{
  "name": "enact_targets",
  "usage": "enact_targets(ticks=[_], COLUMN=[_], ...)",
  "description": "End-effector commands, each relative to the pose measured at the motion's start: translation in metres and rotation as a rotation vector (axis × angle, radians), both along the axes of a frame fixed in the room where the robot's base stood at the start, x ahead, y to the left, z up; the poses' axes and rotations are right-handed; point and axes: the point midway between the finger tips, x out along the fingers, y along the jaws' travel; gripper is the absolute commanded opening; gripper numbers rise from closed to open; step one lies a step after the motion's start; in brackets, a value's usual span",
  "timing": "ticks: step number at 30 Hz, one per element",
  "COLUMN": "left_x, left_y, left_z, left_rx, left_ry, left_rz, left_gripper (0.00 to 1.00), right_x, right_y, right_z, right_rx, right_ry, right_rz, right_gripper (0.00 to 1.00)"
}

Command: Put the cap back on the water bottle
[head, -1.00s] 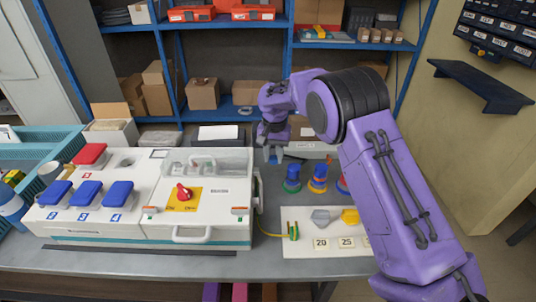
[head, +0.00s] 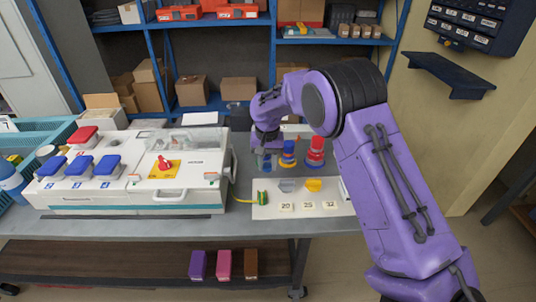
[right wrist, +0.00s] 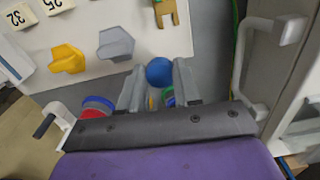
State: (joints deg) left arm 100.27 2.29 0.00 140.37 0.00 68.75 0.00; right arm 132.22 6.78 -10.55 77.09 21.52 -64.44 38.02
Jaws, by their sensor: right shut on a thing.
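My right gripper (head: 267,155) is over the far part of the table, at the leftmost of the coloured upright pieces. In the right wrist view its two fingers (right wrist: 159,88) stand either side of a blue round-topped thing (right wrist: 159,71) and are shut on it. I cannot tell whether this is the cap or one of the coloured pieces. A blue bottle-like thing (head: 11,182) is cut off by the left edge of the head view; its top is unclear. My left gripper does not show.
A white machine box (head: 175,195) with blue and red covers fills the table's left part. Right of it is a white board (head: 270,212) with grey and yellow pieces. An orange piece (head: 288,153) and a red piece (head: 315,150) stand close to my right gripper. A teal crate (head: 60,133) is at left.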

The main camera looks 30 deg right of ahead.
Motion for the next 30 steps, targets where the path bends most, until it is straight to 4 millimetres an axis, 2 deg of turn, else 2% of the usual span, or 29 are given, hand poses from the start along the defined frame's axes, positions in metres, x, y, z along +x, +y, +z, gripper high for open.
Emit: enact_targets(ticks=[4,9,14,18,21,24,30], left_x=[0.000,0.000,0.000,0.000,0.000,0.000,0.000], left_y=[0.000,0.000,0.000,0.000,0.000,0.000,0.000], left_z=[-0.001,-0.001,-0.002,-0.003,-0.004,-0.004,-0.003], left_rx=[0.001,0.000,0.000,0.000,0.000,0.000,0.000], left_ry=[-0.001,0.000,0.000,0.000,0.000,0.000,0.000], left_rz=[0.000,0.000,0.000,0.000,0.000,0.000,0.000], left_gripper=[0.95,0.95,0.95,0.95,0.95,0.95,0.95], right_x=[-0.015,-0.033,-0.053,-0.067,-0.066,-0.064,-0.063], right_y=[0.027,0.069,0.115,0.149,0.160,0.160,0.159], right_z=[-0.006,-0.002,0.013,0.035,0.050,0.058,0.059], right_rx=[0.001,0.000,-0.001,-0.002,-0.003,-0.001,0.000], right_ry=[-0.001,-0.002,-0.005,-0.006,-0.004,-0.002,-0.001], right_rz=[0.123,0.299,0.479,0.590,0.614,0.613,0.611], right_gripper=[0.05,0.05,0.05,0.05,0.05,0.05,0.05])
